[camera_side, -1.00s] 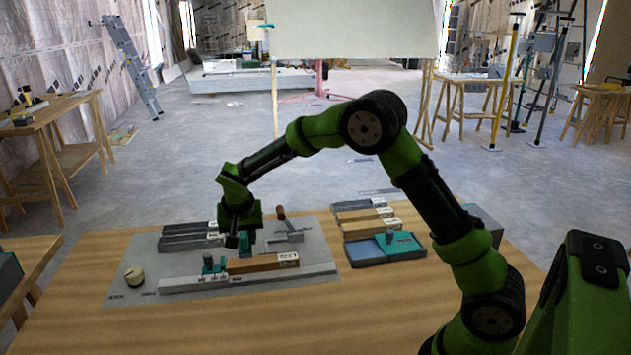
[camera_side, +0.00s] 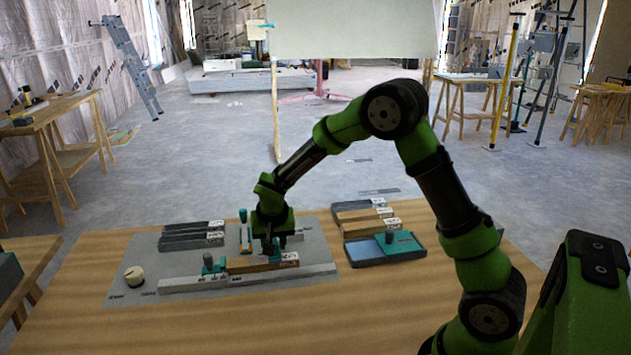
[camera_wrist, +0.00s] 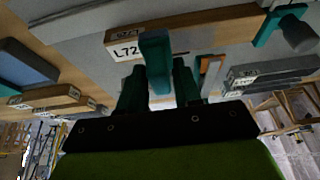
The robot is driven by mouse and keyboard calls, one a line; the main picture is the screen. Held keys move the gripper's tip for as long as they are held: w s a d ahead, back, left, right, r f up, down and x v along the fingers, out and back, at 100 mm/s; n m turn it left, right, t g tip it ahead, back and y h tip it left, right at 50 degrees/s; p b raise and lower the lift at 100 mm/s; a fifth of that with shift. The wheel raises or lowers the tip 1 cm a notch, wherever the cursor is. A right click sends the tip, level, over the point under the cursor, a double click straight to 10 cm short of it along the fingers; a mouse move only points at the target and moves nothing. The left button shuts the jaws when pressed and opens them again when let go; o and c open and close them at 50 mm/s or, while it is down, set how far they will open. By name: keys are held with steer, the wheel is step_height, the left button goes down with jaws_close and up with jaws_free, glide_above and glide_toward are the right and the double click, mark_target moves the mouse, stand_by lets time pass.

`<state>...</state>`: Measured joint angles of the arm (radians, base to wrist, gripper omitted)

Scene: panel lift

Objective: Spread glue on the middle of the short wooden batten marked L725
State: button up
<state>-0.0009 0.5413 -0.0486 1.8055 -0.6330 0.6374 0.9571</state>
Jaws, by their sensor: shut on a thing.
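The short wooden batten (camera_side: 255,266) lies along the grey rail on the mat in the side view. Its white end label reads L72, with the rest hidden, in the wrist view, where the batten (camera_wrist: 190,33) crosses the top. My gripper (camera_side: 275,248) is over the batten's right half, near the labelled end. It is shut on a teal tool (camera_wrist: 155,60), whose end overlaps the batten's edge in the wrist view. I cannot tell whether the tool touches the wood. No glue can be made out on the batten.
A teal clamp (camera_side: 213,266) with a dark knob stands at the batten's left end. A slim teal-topped item (camera_side: 244,232) is behind the batten. Grey battens (camera_side: 190,238) lie back left. A blue tray (camera_side: 366,253) and more battens (camera_side: 365,216) are right. A round knob (camera_side: 134,275) sits front left.

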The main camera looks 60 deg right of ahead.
steer(key=shift+s+d, duration=0.35)
steer(key=shift+w+a, duration=2.7)
steer(key=shift+w+a+r, duration=0.1)
steer(key=shift+w+a, duration=0.05)
step_height(320, 180, up, 8)
